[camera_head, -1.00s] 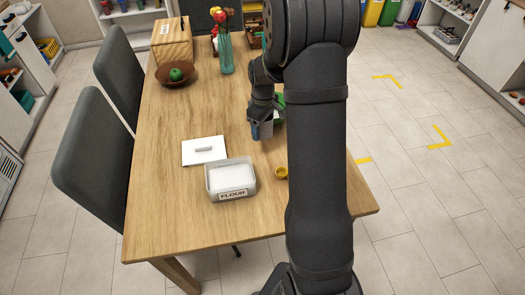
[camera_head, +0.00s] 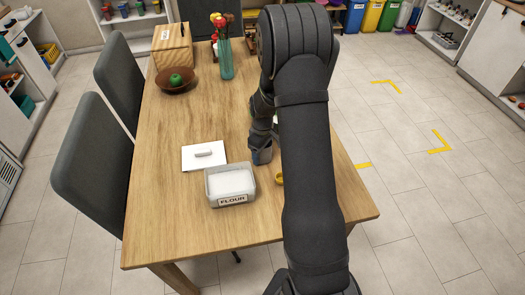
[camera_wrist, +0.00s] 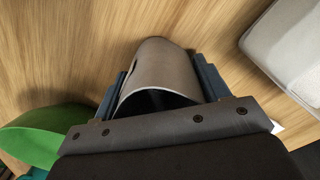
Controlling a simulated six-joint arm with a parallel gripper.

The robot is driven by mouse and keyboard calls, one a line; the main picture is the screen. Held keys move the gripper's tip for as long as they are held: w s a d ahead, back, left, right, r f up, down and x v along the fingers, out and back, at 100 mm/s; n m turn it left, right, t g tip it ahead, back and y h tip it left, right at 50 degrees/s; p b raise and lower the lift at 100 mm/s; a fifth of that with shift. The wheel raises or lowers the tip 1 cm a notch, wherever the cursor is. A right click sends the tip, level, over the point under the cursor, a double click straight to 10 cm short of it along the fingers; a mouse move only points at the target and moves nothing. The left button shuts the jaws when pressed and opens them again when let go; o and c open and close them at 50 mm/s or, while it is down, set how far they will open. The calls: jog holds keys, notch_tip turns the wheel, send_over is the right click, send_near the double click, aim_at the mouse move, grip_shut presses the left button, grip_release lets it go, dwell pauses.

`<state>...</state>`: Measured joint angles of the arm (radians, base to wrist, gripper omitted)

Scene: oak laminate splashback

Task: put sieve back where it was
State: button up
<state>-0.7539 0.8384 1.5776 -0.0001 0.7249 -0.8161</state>
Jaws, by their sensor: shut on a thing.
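My gripper (camera_head: 262,157) is low over the right half of the table, just right of and behind the flour tub. In the wrist view my gripper (camera_wrist: 160,84) is shut on a grey-brown, rounded, hollow thing, probably the sieve (camera_wrist: 162,65). Its open end faces the wrist, and no mesh shows. In the head view the arm and fingers hide most of it. I cannot tell whether it touches the table. The open flour tub (camera_head: 230,198), labelled FLOUR, stands near the front; its wall also shows in the wrist view (camera_wrist: 262,50).
A white lid (camera_head: 192,163) lies behind the tub. A green thing (camera_wrist: 45,125) is close to the gripper. The table's left-middle is clear.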

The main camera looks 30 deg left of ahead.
jog(key=shift+f, duration=0.15)
jog(key=o, duration=1)
jog(key=shift+o, duration=0.2)
notch_tip(320, 180, up, 12)
jog(key=shift+r, duration=0.2)
notch_tip(320, 180, down, 12)
jog(key=shift+r, duration=0.1)
jog(key=shift+w+a+r, duration=0.1)
jog(key=shift+r, duration=1.65)
